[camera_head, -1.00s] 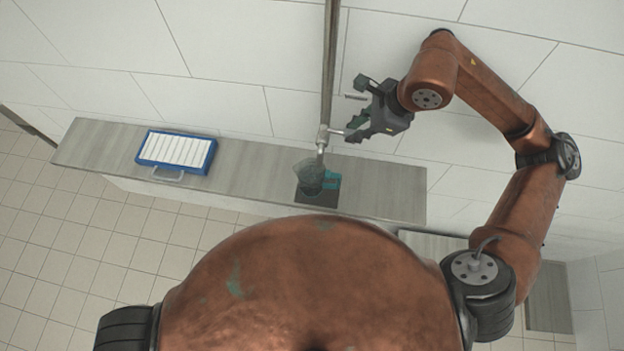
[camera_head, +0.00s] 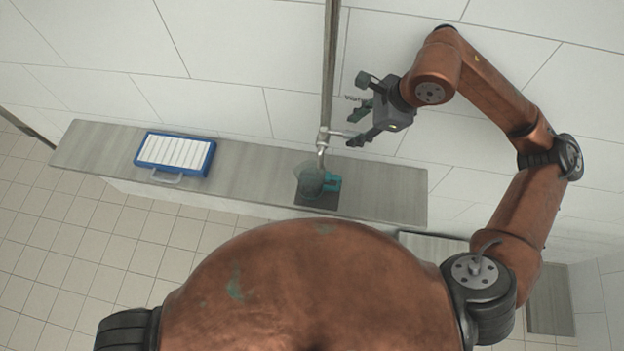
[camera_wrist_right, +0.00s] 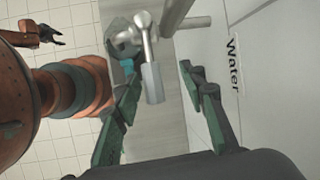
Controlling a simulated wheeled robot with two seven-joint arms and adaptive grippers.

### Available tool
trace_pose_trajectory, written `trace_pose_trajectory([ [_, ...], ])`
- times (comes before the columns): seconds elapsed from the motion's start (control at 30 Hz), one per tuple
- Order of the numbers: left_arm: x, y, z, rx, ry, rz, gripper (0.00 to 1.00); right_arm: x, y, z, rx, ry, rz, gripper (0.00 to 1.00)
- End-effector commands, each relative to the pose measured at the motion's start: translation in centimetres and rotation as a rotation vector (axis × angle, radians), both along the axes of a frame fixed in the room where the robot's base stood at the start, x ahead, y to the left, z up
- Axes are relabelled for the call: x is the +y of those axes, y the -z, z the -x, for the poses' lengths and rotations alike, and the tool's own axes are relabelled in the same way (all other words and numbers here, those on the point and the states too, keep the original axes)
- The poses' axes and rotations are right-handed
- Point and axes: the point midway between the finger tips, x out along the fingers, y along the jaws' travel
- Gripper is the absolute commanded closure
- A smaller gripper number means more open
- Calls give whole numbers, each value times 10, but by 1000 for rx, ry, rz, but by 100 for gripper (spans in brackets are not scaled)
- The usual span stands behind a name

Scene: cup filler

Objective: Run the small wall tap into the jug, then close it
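The small wall tap (camera_head: 323,137) is a metal fitting on a vertical pipe, with a lever pointing right. In the right wrist view its grey lever handle (camera_wrist_right: 152,82) lies between the finger lines of my right gripper (camera_wrist_right: 158,78), with no clear contact. In the head view my right gripper (camera_head: 359,111) is open beside the lever's end. The clear jug (camera_head: 308,178) with a teal handle (camera_head: 332,181) stands under the spout on a dark pad. I cannot tell whether water runs or the jug holds any. My left gripper (camera_wrist_right: 55,36) shows small and open in the wrist view.
The jug stands on a narrow grey shelf (camera_head: 250,183) along the white tiled wall. A blue tray (camera_head: 175,152) with white strips sits on its left part. The wall label "Water" (camera_wrist_right: 233,65) is beside the right gripper. The shelf between tray and jug is clear.

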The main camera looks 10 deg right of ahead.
Motion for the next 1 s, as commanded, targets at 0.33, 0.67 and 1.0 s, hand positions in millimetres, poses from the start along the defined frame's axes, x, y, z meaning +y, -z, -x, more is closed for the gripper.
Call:
trace_pose_trajectory([
  [0.33, 2, 0, 1, 1, 0, -2, 60, -2, -5, 3, 3, -1, 0, 61],
  [0.67, 1, 0, 0, 0, 0, -1, 60, -23, -62, 17, -2, 1, 1, 61],
  [1.0, 0, 0, 0, 0, 0, 0, 60, -39, -105, 30, 1, -1, 0, 61],
])
